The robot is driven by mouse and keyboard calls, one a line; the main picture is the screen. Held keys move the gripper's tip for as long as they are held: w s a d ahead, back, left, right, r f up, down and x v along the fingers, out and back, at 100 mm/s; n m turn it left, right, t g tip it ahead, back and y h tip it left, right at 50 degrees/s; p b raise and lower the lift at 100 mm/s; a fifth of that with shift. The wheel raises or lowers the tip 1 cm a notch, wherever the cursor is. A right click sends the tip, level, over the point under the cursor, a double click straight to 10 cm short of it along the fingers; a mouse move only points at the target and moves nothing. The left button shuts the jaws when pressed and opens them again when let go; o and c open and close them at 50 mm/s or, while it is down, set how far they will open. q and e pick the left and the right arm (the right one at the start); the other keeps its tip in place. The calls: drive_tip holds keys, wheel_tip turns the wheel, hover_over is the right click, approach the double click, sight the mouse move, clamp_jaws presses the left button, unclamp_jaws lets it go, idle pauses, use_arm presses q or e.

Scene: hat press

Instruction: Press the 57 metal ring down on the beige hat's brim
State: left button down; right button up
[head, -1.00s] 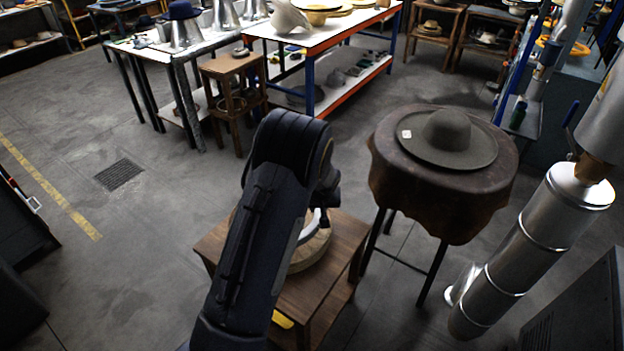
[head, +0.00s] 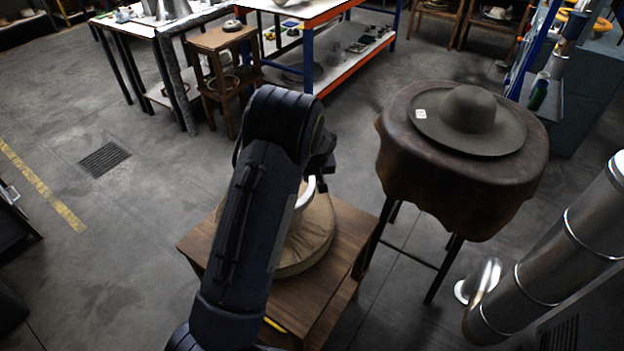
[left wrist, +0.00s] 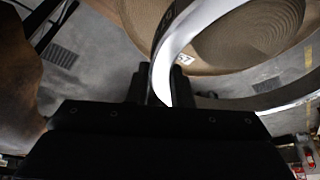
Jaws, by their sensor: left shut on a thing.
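The beige hat (head: 314,240) lies on a small wooden table, largely hidden behind my left arm in the head view. In the left wrist view its woven brim (left wrist: 141,18) and rounded crown (left wrist: 250,35) show. My left gripper (left wrist: 160,88) is shut on the metal ring (left wrist: 168,62), a shiny band that frames part of the crown in the left wrist view. In the head view a bit of the ring (head: 307,192) shows beside my arm. The gap between ring and brim cannot be judged. My right gripper is not in view.
The wooden table (head: 352,231) has a bare right corner. To its right, a dark hat (head: 470,115) rests on a round leather-covered stand (head: 408,158). A metal pipe (head: 550,260) is at the right. A stool (head: 222,75) and workbenches stand behind.

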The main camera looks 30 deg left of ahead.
use_arm(q)
drive_tip(key=shift+f, duration=0.45)
wheel_tip(320, 180, down, 10)
drive_tip(key=b, duration=0.7)
drive_tip(key=shift+f, duration=0.2)
drive_tip(key=shift+f+b, duration=0.65)
drive_tip(key=shift+b, duration=0.2)
idle(0.7)
drive_tip(key=shift+s+f, duration=0.3)
idle(4.3)
